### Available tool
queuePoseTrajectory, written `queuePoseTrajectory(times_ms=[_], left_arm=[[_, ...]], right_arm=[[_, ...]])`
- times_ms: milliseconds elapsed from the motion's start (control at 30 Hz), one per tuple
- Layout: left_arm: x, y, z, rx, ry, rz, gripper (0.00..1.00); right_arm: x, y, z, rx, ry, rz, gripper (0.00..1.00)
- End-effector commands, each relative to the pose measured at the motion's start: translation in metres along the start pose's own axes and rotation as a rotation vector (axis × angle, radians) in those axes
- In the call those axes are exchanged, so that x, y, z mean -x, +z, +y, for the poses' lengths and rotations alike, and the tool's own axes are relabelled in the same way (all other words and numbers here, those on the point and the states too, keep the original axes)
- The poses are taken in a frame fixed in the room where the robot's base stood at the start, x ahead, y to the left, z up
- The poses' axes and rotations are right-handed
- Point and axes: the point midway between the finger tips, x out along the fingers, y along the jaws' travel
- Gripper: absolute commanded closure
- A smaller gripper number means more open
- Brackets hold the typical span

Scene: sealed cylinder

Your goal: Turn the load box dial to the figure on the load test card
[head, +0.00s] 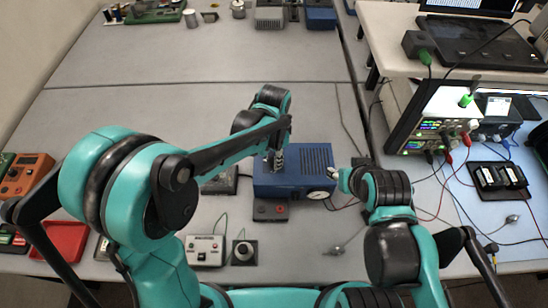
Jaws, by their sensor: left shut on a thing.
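The blue load box (313,158) stands on the grey bench in the middle, with a vented top and a round white meter face (318,195) at its front right. My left gripper (274,166) points down over the left part of the box and is shut on the load box dial, which the fingers and arm hide. The dial's setting cannot be read. My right gripper (334,173) is at the box's right side; its fingers are too small to tell open from shut. I cannot make out a load test card or its figure.
A small white switch box (205,250) and a black-based knob unit (244,252) stand in front. A red tray (66,241) and an orange meter (27,175) are at left. A power supply (437,120) with cables is at right.

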Motion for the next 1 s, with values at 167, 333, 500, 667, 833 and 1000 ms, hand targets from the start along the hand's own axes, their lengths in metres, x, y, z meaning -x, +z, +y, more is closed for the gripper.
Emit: queuePoseTrajectory(times_ms=[167, 333, 500, 667, 833, 1000], left_arm=[[-0.001, 0.0, 0.0, 0.159, 0.0, 0.0, 1.0], [-0.001, 0.0, -0.001, 0.322, 0.0, 0.0, 1.0], [-0.001, 0.0, -0.001, 0.484, 0.0, 0.0, 1.0], [-0.001, 0.0, -0.001, 0.635, 0.0, 0.0, 1.0], [0.0, 0.0, -0.001, 0.794, 0.0, 0.0, 1.0], [0.0, 0.0, -0.001, 0.938, 0.0, 0.0, 1.0]], right_arm=[[-0.003, 0.002, 0.0, 0.0, 0.0, 0.0, 0.6], [-0.005, 0.004, 0.0, 0.0, 0.0, 0.0, 0.6], [-0.007, 0.005, 0.0, 0.0, 0.0, 0.0, 0.6], [-0.009, 0.006, 0.0, 0.0, 0.0, 0.0, 0.6], [-0.011, 0.008, 0.0, 0.0, 0.0, 0.0, 0.6], [-0.012, 0.009, 0.0, 0.0, 0.0, 0.0, 0.6]])
